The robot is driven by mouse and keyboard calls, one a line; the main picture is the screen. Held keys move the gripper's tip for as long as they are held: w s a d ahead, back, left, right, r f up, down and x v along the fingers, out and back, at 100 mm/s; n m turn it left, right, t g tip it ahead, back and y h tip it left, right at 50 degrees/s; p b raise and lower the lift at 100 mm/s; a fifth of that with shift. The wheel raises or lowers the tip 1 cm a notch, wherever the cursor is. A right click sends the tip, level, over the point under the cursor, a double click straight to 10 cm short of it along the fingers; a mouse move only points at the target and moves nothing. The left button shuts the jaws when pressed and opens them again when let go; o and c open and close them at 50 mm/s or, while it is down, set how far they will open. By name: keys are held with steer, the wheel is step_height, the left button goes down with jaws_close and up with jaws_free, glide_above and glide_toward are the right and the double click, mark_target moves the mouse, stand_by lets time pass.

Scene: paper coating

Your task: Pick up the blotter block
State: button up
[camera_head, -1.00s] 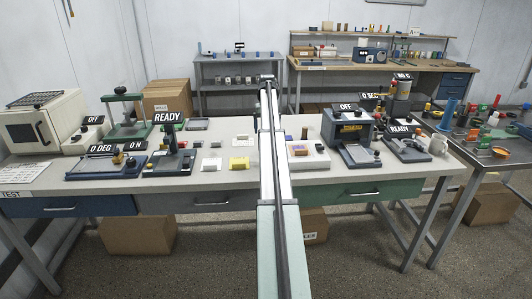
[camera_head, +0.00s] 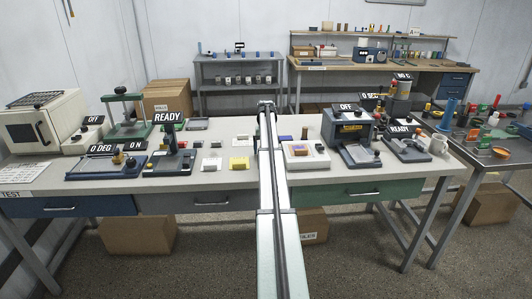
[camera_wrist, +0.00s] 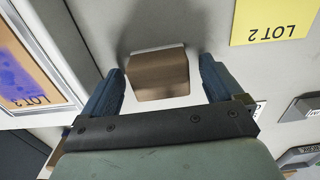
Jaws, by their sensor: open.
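The blotter block looks to be the brown block with a pale edge (camera_wrist: 160,76) in the wrist view. It rests on the pale table top (camera_wrist: 175,20). My gripper (camera_wrist: 160,72) is open, with one blue finger on each side of the block. A gap shows between each finger and the block. In the head view my arm runs down the middle and hides the block and the fingers.
A yellow LOT 2 sheet (camera_wrist: 270,22) lies upper right. In the head view, a press marked OFF (camera_head: 350,135) stands right of the arm and a READY stand (camera_head: 172,155) left.

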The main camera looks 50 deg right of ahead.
steer(key=shift+c, duration=0.4)
steer(key=c, duration=1)
step_height(320, 180, up, 10)
steer(key=o, duration=0.5)
steer(key=c, duration=0.4)
steer(key=shift+o, duration=0.2)
steer(key=s+d+r, duration=0.2)
steer(key=s+d, duration=0.3)
steer(key=s, duration=0.5)
steer(key=shift+s+d+r, duration=0.2)
steer(key=shift+s+r, duration=0.05)
steer(key=shift+s, duration=0.15)
